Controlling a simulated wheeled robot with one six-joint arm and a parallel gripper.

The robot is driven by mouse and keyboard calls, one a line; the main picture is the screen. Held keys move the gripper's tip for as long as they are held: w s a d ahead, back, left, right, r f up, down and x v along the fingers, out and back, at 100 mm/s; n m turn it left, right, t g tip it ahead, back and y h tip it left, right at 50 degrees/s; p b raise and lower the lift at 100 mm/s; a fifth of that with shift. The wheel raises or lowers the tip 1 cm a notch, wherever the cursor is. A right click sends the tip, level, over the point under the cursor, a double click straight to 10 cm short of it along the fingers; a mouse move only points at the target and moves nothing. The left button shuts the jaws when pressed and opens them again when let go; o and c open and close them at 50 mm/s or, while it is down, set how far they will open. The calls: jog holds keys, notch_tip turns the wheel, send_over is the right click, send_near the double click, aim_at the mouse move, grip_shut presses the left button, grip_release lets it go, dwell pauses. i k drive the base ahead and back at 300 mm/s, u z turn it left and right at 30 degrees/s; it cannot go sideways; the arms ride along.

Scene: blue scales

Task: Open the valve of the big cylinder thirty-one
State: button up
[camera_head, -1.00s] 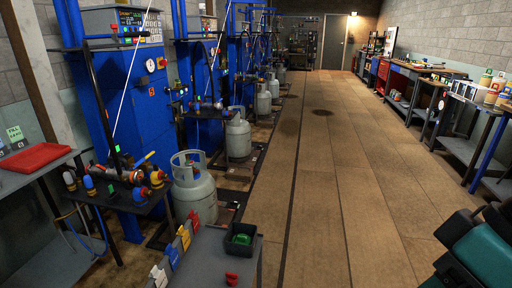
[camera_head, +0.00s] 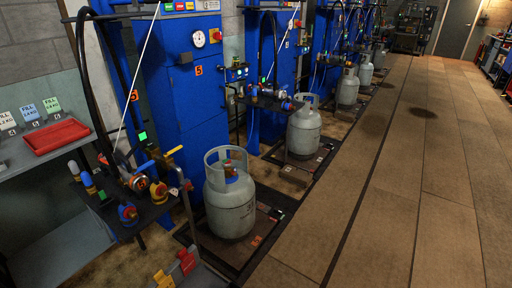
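Several big grey gas cylinders stand upright in a row beside blue filling stations. The nearest cylinder (camera_head: 230,212) stands on a dark scale platform (camera_head: 262,225). Its valve (camera_head: 230,171), with red and blue parts, shows inside the open collar. A second cylinder (camera_head: 303,135) stands behind it, then a third (camera_head: 347,92) and a smaller-looking one (camera_head: 365,72) farther back. I cannot read a number thirty-one on any of them. Whether any valve is open or closed cannot be told.
A dark shelf (camera_head: 150,212) with hoses and colored fittings juts out left of the nearest cylinder. A red tray (camera_head: 57,137) lies on the left bench. Small colored items (camera_head: 175,272) show at the bottom edge. The plank floor (camera_head: 400,200) at right is clear.

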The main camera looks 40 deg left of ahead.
aim_at(226, 162)
jog(key=u, duration=0.2)
jog(key=i, duration=1.85)
jog(key=u, duration=1.35)
jog(key=i, duration=1.45)
jog(key=u, duration=0.85)
